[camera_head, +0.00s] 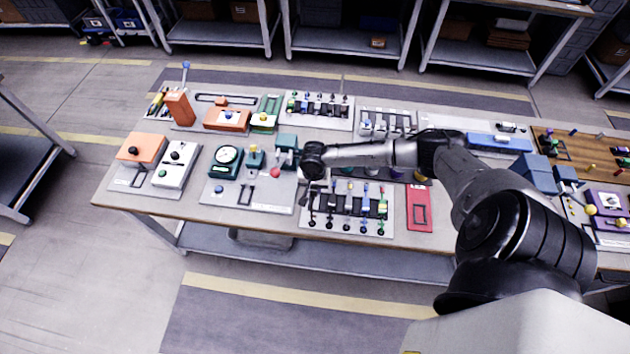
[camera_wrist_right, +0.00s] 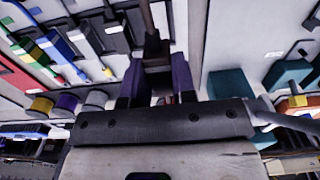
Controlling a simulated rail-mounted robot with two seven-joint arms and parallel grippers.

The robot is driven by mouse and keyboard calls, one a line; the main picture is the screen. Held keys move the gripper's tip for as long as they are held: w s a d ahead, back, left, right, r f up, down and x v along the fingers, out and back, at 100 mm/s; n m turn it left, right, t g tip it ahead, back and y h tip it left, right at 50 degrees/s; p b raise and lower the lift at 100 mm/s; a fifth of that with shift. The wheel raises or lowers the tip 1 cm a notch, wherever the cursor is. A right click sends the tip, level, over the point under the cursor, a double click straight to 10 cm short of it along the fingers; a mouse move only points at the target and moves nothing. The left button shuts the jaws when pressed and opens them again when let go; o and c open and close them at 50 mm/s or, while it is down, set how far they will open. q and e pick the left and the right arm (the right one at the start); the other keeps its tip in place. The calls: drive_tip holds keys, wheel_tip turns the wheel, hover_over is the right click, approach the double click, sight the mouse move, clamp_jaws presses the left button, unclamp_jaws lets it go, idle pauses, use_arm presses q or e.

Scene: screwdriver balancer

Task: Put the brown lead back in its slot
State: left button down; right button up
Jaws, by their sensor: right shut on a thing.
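The brown lead (camera_wrist_right: 152,50) shows in the right wrist view as a brown block with a thin brown stem. My right gripper (camera_wrist_right: 156,85) is shut on it, with one dark purple finger on each side. In the head view this gripper (camera_head: 310,170) is over the workbench, just behind and left of the lead rack (camera_head: 388,229), and its fingers are too small to make out. The rack holds several leads in black, blue, yellow and green. The brown lead's own slot cannot be told apart. My left gripper is not in view.
A panel with a teal dial (camera_head: 226,160) and a red knob (camera_head: 275,172) lies left of my right gripper. A red tray (camera_head: 419,222) lies right of the rack. Several other fixtures crowd the workbench.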

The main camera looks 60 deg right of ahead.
drive_tip(key=shift+s+d+f, duration=0.15)
drive_tip(key=shift+d+f, duration=0.1)
drive_tip(key=b, duration=0.6)
hover_over(315, 203)
wheel_tip(315, 203, down, 4)
drive_tip(key=shift+f, duration=0.25)
drive_tip(key=shift+s+a+f, duration=0.1)
drive_tip(key=shift+f, duration=1.25)
drive_tip(key=shift+f, duration=0.6)
drive_tip(key=o, duration=0.9)
